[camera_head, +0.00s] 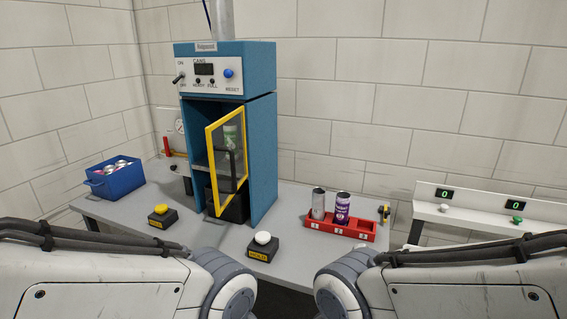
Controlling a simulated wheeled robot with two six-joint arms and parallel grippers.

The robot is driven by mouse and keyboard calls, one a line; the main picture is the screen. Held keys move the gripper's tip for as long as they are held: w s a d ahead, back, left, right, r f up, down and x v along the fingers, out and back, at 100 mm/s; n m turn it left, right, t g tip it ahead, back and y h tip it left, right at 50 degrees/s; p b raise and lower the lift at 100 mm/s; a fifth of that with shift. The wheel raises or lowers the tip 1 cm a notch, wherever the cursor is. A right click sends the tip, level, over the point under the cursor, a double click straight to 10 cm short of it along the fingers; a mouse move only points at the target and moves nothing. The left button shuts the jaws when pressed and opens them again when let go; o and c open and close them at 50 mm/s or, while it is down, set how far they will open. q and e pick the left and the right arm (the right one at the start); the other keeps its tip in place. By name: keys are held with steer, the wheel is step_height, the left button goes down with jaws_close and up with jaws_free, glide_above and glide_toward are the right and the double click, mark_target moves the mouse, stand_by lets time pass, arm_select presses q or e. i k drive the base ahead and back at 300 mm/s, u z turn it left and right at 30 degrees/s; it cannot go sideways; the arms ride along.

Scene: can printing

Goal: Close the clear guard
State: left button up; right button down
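The clear guard (227,160) is a see-through panel in a yellow frame, hinged on the right side of the blue machine's (264,130) opening. It stands open, swung out toward me, with a gap on its left into the dark interior. A green and white can (231,136) shows through the panel, inside the machine. My two arms come in low at the left and right, near the front of the table. Both grippers are out of view, and nothing of mine touches the guard.
On the grey table (300,258) stand a blue bin (115,182) of cans, a yellow-button box (162,216), a white-button box (262,248) and a red tray (340,230) holding a silver can (318,203) and a purple can (342,208). A white shelf (480,215) is at right.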

mark_target(208, 129)
steer(key=z, duration=0.4)
steer(key=i, duration=0.9)
steer(key=u, duration=0.35)
